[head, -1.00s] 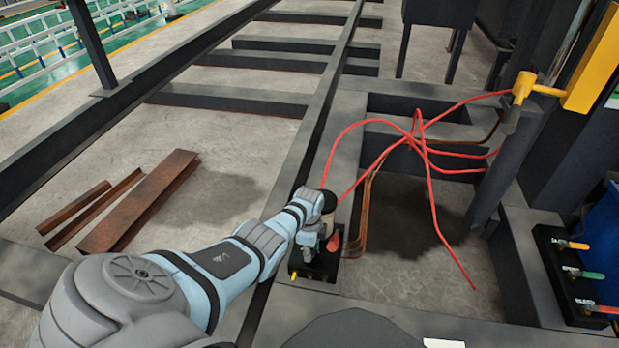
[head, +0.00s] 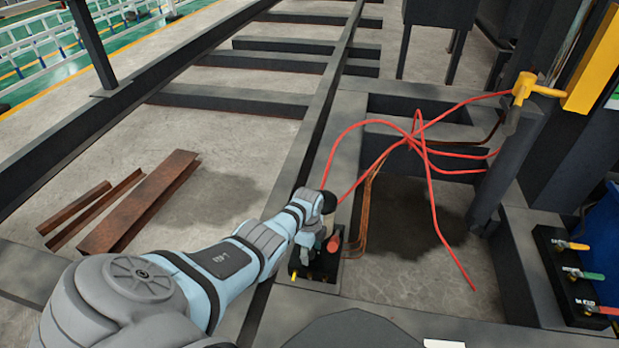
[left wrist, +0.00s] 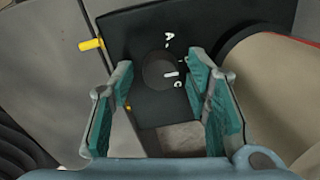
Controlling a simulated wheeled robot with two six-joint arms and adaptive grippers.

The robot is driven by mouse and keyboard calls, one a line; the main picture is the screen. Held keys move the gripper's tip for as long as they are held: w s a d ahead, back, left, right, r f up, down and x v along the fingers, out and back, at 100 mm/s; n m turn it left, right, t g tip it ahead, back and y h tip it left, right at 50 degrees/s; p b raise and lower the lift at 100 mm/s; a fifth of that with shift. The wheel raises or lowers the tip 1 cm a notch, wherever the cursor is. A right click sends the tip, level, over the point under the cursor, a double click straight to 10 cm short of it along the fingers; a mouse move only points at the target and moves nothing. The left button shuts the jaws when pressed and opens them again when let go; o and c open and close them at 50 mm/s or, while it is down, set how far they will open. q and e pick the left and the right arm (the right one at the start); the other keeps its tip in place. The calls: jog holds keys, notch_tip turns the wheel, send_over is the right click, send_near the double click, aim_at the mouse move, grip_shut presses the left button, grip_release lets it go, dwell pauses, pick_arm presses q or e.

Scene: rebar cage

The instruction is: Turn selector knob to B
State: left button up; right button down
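The selector knob (left wrist: 160,70) is a round black knob with a white pointer mark, on a black panel (left wrist: 130,30) in the left wrist view. The mark points right and slightly down. A letter A stands above right of the knob and a C to its lower right; the lettering between them is not legible. My left gripper (left wrist: 162,64) is open, its teal-padded fingers on either side of the knob with visible gaps. In the head view my left gripper (head: 307,257) is over the small black panel (head: 318,283), hiding the knob. My right gripper is not in view.
A yellow peg (left wrist: 91,44) sticks out of the panel's left edge. A tan cylinder (left wrist: 262,75) stands close at the right. Red hoses (head: 430,190) cross the frame to the right. A black block with coloured levers (head: 575,275) is at far right.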

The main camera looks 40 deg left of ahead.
aim_at(309, 254)
pick_arm(q)
jog(key=shift+r, duration=0.1)
notch_tip(309, 254, up, 12)
jog(key=shift+s, duration=0.3)
jog(key=shift+d, duration=0.1)
dwell(0.6)
